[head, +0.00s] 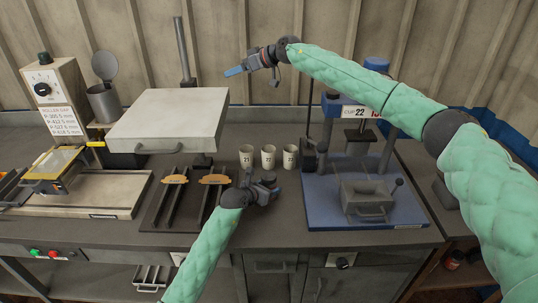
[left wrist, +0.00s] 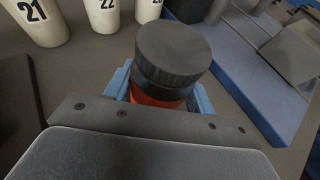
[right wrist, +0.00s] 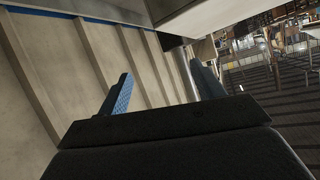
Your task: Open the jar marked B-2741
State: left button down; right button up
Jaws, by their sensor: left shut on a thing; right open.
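My left gripper (head: 272,184) is low over the bench, in front of the numbered cups. In the left wrist view its blue fingers (left wrist: 160,92) are shut on a jar with a ribbed black lid (left wrist: 172,52) and an orange-red body (left wrist: 158,98). The lid is on the jar, and no marking on the jar can be read. In the head view the jar is mostly hidden by the gripper. My right gripper (head: 233,71) is open and empty, high up before the back wall, well away from the jar.
Several white cups, including 21 (head: 246,156) and 22 (head: 268,157), stand behind the left gripper. A blue press (head: 335,207) stands to the right. A raised grey plate (head: 170,115) and dark rails with brake shoes (head: 175,179) are to the left.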

jog(key=s+d+f+n+g+h, duration=0.1)
jog(key=s+d+f+n+h, duration=0.1)
jog(key=s+f+n+h, duration=0.35)
jog(key=s+d+f+n+g+h, duration=0.2)
jog(key=d+f, duration=0.1)
jog(key=f, duration=0.6)
jog(key=n+h, duration=0.5)
jog(key=n, duration=0.2)
send_over(269, 175)
jog(key=shift+g, duration=0.4)
notch_tip(269, 175, down, 9)
jog(key=shift+s+f, duration=0.1)
jog(key=shift+f, duration=4)
jog(key=c, duration=1)
jog(key=o, duration=1.1)
